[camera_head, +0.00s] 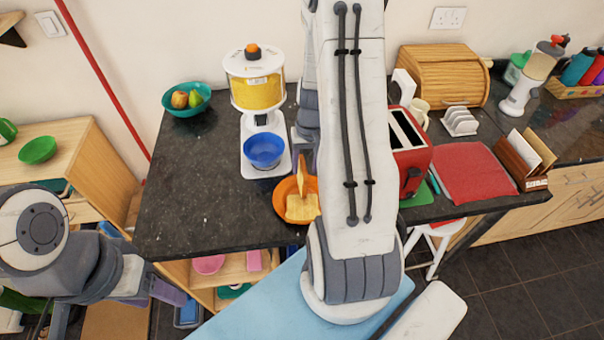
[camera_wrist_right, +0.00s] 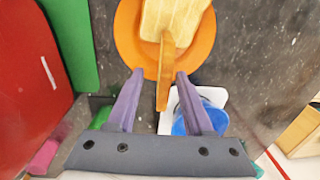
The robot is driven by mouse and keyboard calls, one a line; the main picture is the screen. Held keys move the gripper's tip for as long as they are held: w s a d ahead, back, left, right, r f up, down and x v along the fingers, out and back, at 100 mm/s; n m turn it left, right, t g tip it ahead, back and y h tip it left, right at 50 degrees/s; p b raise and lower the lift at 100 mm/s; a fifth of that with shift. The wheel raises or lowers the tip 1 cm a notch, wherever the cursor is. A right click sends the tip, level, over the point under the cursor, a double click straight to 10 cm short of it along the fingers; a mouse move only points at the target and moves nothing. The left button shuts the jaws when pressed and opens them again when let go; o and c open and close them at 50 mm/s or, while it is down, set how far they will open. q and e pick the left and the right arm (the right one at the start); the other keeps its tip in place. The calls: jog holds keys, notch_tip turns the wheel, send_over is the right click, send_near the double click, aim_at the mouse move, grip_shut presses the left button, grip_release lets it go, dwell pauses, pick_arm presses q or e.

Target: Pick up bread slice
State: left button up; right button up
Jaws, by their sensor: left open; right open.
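An orange plate (camera_head: 281,205) sits near the counter's front edge. One bread slice (camera_head: 302,209) lies on it. A second, upright bread slice (camera_head: 301,176) shows as a narrow edge; its foot is at the flat slice. In the right wrist view the plate (camera_wrist_right: 126,40), flat slice (camera_wrist_right: 177,18) and upright slice (camera_wrist_right: 164,85) show again. My right gripper (camera_wrist_right: 160,74) is open, one finger on each side of the upright slice, with gaps visible. In the head view my arm partly hides this gripper (camera_head: 305,152). My left gripper (camera_head: 168,291) is open, low at the left, away from the bread.
A white dispenser (camera_head: 254,80) with a blue bowl (camera_head: 265,149) stands left of the plate. A red toaster (camera_head: 411,160) stands right, partly behind my arm. A fruit bowl (camera_head: 187,99) is at the back left.

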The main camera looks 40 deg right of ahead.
aim_at(302, 177)
jog(key=shift+w+a+f+p, duration=0.1)
jog(key=shift+f+p, duration=0.1)
jog(key=shift+f, duration=0.7)
jog(key=shift+w+a+f+p, duration=0.15)
jog(key=shift+f+p, duration=0.1)
jog(key=shift+f, duration=0.65)
jog(key=shift+w+a+f+p, duration=0.1)
jog(key=shift+f+p, duration=0.1)
jog(key=shift+f, duration=0.7)
grip_shut()
